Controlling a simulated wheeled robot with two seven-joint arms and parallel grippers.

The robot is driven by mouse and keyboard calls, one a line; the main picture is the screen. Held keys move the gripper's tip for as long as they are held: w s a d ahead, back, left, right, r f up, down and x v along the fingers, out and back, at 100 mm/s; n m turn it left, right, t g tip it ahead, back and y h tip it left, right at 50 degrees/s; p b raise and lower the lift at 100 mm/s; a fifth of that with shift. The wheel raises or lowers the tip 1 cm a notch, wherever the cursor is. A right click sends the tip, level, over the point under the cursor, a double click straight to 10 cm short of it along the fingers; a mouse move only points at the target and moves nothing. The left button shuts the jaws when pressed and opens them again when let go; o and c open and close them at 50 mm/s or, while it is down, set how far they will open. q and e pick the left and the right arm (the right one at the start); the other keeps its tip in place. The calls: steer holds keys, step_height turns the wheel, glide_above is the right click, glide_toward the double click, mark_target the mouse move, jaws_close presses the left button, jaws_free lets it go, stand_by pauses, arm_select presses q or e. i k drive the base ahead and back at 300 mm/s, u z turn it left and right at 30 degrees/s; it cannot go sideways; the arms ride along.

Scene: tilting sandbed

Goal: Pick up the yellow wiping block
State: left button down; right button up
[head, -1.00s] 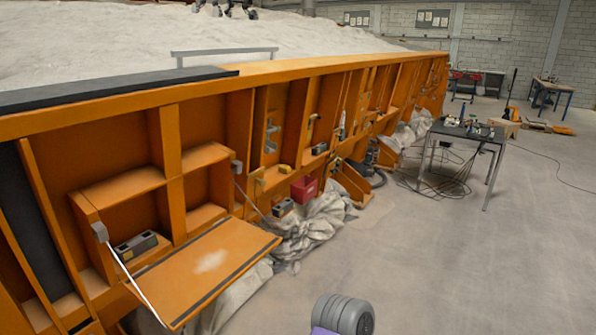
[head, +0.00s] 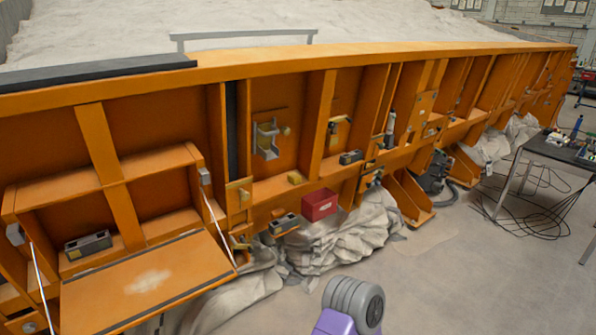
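A small yellow block (head: 294,177), which looks like the wiping block, sits on the ledge of the orange sandbed wall, left of and above a red bin. It is small in the view and its details are hard to make out. A pale sandy patch lies on the folded-down orange flap (head: 185,262) at the lower left. Neither gripper shows in the head view. Only a purple and grey part of my own arm shows at the bottom middle.
The red bin (head: 320,204) hangs at the wall near a grey-black device (head: 284,224). Crumpled pale sheeting (head: 340,245) lies below. A table (head: 565,150) with tools and cables stands at the right. Floor at the lower right is clear.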

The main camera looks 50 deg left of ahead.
mark_target(293, 178)
steer(key=u, duration=0.5)
steer(key=i, duration=1.8)
steer(key=u, duration=2.1)
steer(key=i, duration=0.85)
steer(key=u, duration=0.8)
